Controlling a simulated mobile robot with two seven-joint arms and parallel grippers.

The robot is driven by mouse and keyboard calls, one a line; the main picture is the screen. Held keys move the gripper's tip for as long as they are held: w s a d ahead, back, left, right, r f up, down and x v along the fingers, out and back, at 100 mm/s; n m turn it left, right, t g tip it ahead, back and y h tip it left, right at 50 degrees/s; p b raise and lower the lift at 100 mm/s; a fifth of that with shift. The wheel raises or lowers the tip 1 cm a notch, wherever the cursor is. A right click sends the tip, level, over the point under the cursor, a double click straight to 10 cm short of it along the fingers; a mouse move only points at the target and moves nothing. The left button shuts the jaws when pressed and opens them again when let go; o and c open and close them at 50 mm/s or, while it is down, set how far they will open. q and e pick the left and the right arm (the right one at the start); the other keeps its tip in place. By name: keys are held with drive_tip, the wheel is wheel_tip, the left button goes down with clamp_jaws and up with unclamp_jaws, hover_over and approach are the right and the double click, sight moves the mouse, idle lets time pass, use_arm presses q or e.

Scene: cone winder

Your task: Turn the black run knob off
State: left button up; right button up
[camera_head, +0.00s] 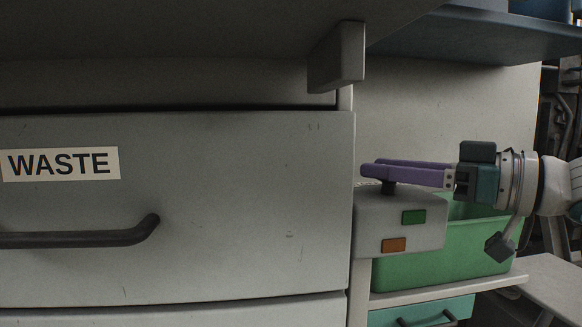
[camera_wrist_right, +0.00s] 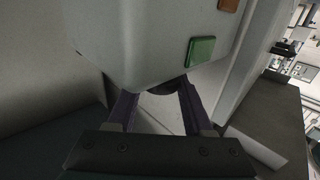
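The black run knob (camera_head: 388,187) stands on top of a pale control box (camera_head: 385,225) to the right of the big drawer front. My right gripper (camera_head: 368,170) comes in from the right with its purple fingers level at the knob, just above the box top. In the right wrist view, the dark knob (camera_wrist_right: 170,88) shows partly behind the box edge, between the two spread fingers of the right gripper (camera_wrist_right: 155,93). The fingers are apart, with a gap visible on the left; contact on the right is unclear. The knob's pointing direction is hidden. My left gripper is out of view.
The box carries a green button (camera_head: 413,217) and an orange button (camera_head: 394,245). A green bin (camera_head: 440,270) sits behind it on a shelf. The WASTE drawer (camera_head: 230,200) with a dark handle fills the left. A blue-grey shelf (camera_head: 480,35) overhangs above.

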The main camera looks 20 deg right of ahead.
drive_tip(key=o, duration=0.4)
drive_tip(key=shift+o, duration=0.2)
drive_tip(key=shift+s, duration=0.1)
drive_tip(key=p+v, duration=0.5)
drive_tip(key=v, duration=0.4)
drive_tip(key=shift+s+d, duration=0.3)
